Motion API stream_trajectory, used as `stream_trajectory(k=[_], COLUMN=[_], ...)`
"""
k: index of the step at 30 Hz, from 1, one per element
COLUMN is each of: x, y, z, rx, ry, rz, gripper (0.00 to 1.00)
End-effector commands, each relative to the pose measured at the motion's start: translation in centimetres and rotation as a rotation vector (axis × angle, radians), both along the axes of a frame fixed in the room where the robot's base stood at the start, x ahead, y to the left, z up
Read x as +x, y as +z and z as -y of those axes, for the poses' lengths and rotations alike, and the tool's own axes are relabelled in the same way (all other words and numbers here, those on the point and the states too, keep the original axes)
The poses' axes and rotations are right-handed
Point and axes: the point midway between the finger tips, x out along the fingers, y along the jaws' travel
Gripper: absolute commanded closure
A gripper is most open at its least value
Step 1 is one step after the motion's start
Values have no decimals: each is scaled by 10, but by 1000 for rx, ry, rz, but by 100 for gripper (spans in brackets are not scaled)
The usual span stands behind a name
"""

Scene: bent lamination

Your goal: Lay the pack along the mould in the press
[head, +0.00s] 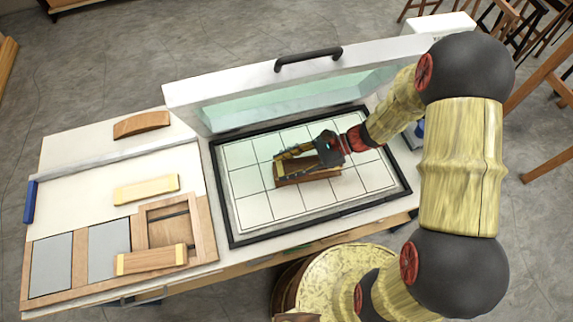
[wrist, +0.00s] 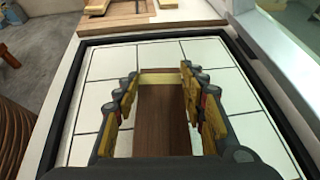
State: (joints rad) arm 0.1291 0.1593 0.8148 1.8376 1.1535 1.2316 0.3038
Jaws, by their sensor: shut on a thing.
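The press is open, with a white gridded bed (head: 255,213) inside a black frame; the bed also fills much of the wrist view (wrist: 88,122). My gripper (head: 300,165) is over the middle of the bed. It is shut on a brown wooden pack (wrist: 163,115) with a pale band at its far end. The pack lies lengthwise between the fingers (wrist: 165,95) in the wrist view. In the head view, a brown wooden piece (head: 310,179) shows below the fingers. My gripper partly hides it, and I cannot tell the mould from the pack there.
The press lid (head: 300,85) with a black handle (head: 308,58) stands raised behind the bed. On the bench to the left are a curved wooden block (head: 142,124), a pale block (head: 146,189) and another pale-ended brown piece (head: 151,259) on a wooden tray (head: 202,232). Bare bed surrounds my gripper.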

Motion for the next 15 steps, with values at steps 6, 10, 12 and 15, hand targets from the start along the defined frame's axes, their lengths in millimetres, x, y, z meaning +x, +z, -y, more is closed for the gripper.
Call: stream_trajectory(k=[6,10,12,15], x=[0,0,0,0], y=[-3,-4,-5,-6], z=[0,0,0,0], rx=[0,0,0,0], ry=[0,0,0,0], rz=[0,0,0,0], gripper=[100,100,100,100])
